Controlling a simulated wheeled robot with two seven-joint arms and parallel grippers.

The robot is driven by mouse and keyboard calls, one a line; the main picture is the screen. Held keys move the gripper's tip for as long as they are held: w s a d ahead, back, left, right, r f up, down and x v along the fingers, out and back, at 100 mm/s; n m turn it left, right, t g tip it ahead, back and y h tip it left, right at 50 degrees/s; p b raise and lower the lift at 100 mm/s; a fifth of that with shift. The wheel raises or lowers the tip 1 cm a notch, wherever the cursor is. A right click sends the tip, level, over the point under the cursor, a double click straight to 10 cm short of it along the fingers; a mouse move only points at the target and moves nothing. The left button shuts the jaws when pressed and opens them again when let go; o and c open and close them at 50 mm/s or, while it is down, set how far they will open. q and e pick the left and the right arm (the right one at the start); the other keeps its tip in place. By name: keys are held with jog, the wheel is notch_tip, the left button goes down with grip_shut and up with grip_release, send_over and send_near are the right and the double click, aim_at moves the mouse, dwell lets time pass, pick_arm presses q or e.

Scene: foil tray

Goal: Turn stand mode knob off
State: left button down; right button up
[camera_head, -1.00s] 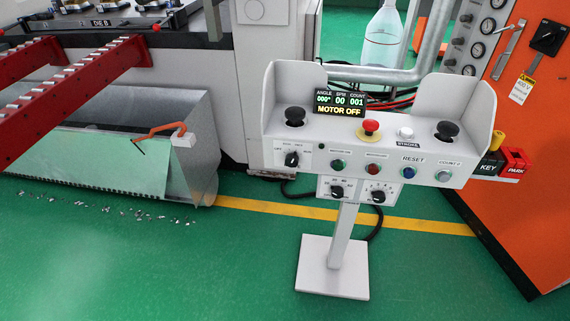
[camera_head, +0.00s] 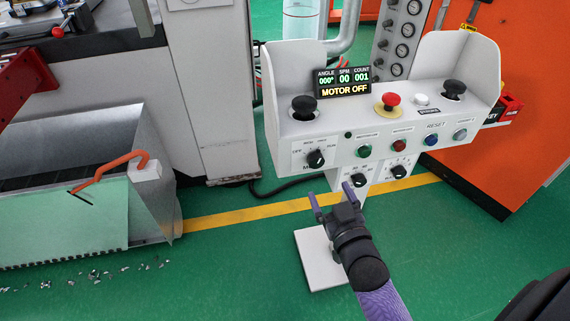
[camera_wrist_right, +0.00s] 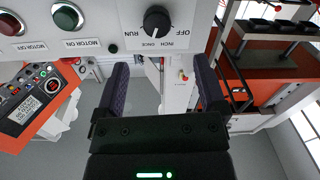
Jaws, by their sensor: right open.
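The stand mode knob (camera_head: 316,158) is black and round, at the lower left of the grey control stand's front face. Its printed labels include OFF, INCH, ONCE and RUN. In the right wrist view the knob (camera_wrist_right: 157,20) is at the top centre with the labels upside down; I cannot tell surely which label its pointer faces. My right gripper (camera_head: 333,196) is open and empty, in front of and below the knob, apart from it. In the right wrist view the two dark fingers (camera_wrist_right: 160,75) stand wide apart below the knob. My left gripper is out of view.
The stand's display (camera_head: 344,84) reads MOTOR OFF. A green button (camera_head: 364,151), a red button (camera_head: 399,146) and two lower knobs sit close to the mode knob. A red mushroom button (camera_head: 390,100) is on top. An orange cabinet (camera_head: 478,180) stands at the right.

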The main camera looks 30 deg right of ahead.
aim_at(317, 164)
jog(key=b+x, duration=0.1)
jog(key=x, duration=0.1)
jog(key=b+x, duration=0.1)
jog(key=x, duration=0.4)
jog(key=shift+w+d+f+b, duration=0.1)
jog(key=shift+d+f+b, duration=0.2)
jog(key=shift+b, duration=0.1)
jog(key=shift+w+r, duration=0.15)
jog(key=shift+w, duration=0.35)
jog(key=shift+c, duration=0.4)
jog(key=c, duration=0.5)
grip_shut()
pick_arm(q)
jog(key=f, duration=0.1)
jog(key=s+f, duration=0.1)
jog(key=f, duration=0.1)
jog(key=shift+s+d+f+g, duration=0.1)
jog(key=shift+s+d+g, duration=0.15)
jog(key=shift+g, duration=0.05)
